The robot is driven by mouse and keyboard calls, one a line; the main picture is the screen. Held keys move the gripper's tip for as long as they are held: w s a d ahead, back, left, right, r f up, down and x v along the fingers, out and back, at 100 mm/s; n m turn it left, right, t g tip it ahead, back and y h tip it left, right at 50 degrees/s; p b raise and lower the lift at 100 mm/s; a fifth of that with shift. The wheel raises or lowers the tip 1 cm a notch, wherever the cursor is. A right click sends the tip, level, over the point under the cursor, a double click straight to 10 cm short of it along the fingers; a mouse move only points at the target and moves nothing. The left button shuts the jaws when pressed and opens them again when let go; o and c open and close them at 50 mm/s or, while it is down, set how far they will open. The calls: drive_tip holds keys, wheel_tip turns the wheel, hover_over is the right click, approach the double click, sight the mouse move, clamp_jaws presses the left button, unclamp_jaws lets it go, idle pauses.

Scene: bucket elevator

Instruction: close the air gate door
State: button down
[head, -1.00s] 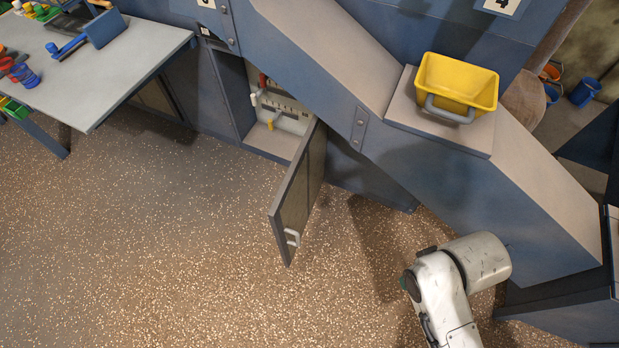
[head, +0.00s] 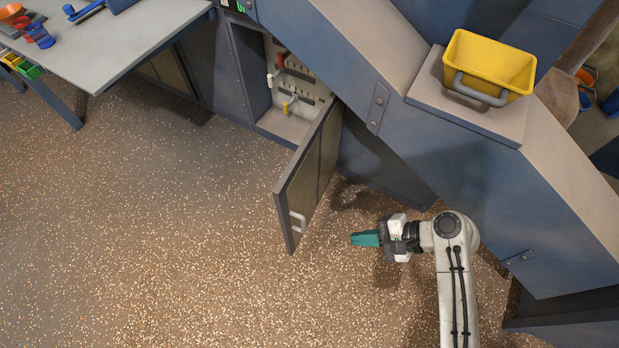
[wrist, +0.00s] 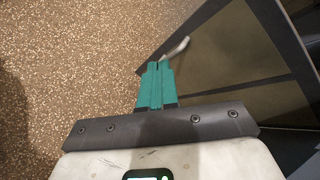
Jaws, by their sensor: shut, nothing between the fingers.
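The air gate door (head: 312,180) stands swung open from the blue housing, its free edge out over the speckled floor. A light grey handle (head: 298,222) sits near the free edge of the door. My gripper (head: 354,239) is to the right of the door, apart from it, with its teal fingers pointing left and shut on nothing. In the wrist view the shut fingers (wrist: 160,66) point up the picture, and the handle (wrist: 177,47) shows just beyond the tips. The door panel (wrist: 232,59) fills the right side there. I cannot tell if the fingertips touch the handle in that view.
The open compartment (head: 289,125) behind the door holds white pegboard, a red part and a yellow part. A yellow bucket (head: 490,63) stands on a ledge of the sloping blue chute (head: 500,190). A grey table (head: 110,45) is at upper left. Floor left of the door is clear.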

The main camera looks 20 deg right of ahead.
drive_tip(key=w+m+t+y+b, duration=0.2)
drive_tip(key=w+m+t+y, duration=0.1)
drive_tip(key=w+m, duration=0.25)
drive_tip(key=m+t+y, duration=0.1)
drive_tip(key=m+t, duration=0.3)
drive_tip(key=m, duration=0.2)
approach(297, 169)
drive_tip(key=b+x, duration=0.2)
drive_tip(key=x, duration=0.4)
drive_tip(key=shift+w+a+r, duration=0.15)
drive_tip(key=shift+a, duration=0.05)
drive_tip(key=shift+w+a, duration=0.1)
drive_tip(key=shift+a, duration=0.05)
